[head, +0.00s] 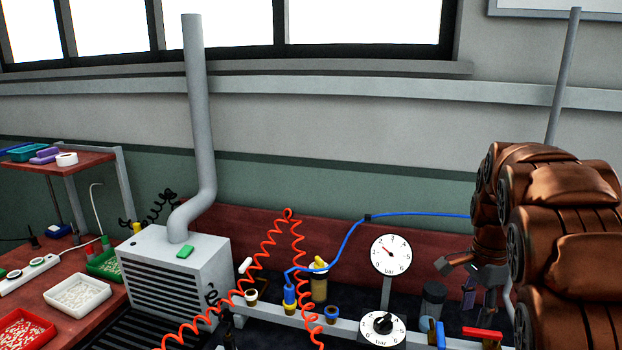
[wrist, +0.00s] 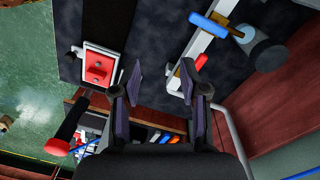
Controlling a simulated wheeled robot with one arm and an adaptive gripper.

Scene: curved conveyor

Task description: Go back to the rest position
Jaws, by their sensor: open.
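My gripper (head: 477,299) hangs low at the right of the head view, beside my copper-coloured arm and just right of a dark jar (head: 433,299). In the wrist view my gripper (wrist: 162,72) has its two dark, purple-padded fingers spread apart. My arm hides part of the right side in the head view.
A pressure gauge (head: 391,254) and a knob dial (head: 382,329) stand left of my gripper. A blue hose (head: 420,213) and a red coiled hose (head: 262,258) cross the bench. A red block on a pale fixture (wrist: 97,68) lies left of the fingers.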

